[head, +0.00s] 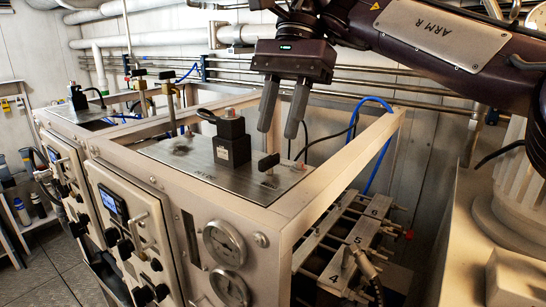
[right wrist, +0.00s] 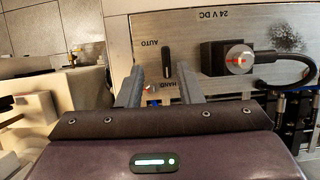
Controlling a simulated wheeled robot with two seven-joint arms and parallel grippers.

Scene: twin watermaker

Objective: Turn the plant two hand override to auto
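The override is a small black lever (head: 268,164) on the grey top plate (head: 190,165) of the nearer plant frame. In the right wrist view the lever (right wrist: 167,62) stands between the upside-down AUTO and HAND labels; I cannot tell which setting it marks. My right gripper (head: 279,130) is above the plate's right rear side, fingers pointing down, open and empty. In the right wrist view its fingertips (right wrist: 160,78) are apart, with the lever showing beyond and between them, seemingly untouched. My left gripper is not in view.
A pale frame rail (head: 345,160) and a blue hose (head: 384,150) lie to the right. Gauges (head: 225,243) face the front. A similar unit with a black block (head: 77,97) stands behind left.

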